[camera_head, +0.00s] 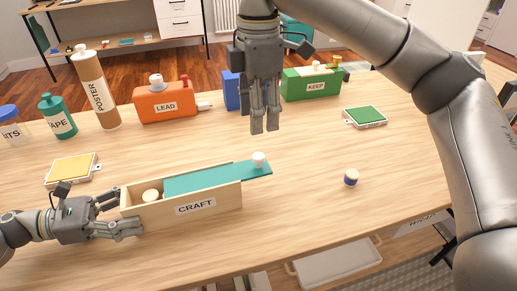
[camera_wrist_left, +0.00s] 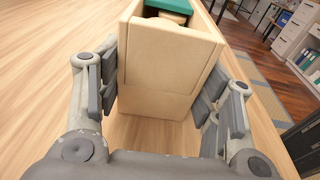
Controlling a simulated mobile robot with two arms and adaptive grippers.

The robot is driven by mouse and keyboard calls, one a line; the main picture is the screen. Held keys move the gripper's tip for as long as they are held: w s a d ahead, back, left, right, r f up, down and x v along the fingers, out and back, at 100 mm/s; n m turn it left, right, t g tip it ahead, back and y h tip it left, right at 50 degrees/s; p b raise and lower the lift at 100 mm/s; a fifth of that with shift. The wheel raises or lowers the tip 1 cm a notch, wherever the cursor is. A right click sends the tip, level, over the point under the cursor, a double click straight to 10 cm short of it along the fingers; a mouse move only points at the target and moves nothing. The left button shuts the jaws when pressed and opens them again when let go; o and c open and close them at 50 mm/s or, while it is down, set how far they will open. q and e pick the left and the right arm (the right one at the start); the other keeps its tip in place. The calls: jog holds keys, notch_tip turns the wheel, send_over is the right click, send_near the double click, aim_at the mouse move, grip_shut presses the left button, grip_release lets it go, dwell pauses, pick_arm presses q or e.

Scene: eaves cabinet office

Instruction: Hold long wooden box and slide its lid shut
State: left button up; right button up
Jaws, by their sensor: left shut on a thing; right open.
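The long wooden box (camera_head: 217,203), labelled CRAFT, lies on the table at the left front. Its teal lid (camera_head: 205,179) sits part way along it, sticking out past the right end, with a white knob (camera_head: 259,159) at that end. The left end of the box is uncovered and a round pale item (camera_head: 151,195) shows inside. My left gripper (camera_head: 122,213) is shut on the box's left end; in the left wrist view the box end (camera_wrist_left: 163,70) sits between its fingers. My right gripper (camera_head: 264,121) is open and empty, pointing down above the table behind the lid's knob.
An orange LEAD box (camera_head: 166,103), blue box (camera_head: 232,91), green KEEP box (camera_head: 311,85) and POSTER tube (camera_head: 95,90) line the back. A yellow pad (camera_head: 72,170) and green pad (camera_head: 365,116) lie flat.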

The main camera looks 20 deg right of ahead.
aim_at(258, 155)
notch_tip(258, 155, down, 10)
jog(key=shift+r, duration=0.1)
dwell(0.4)
grip_shut()
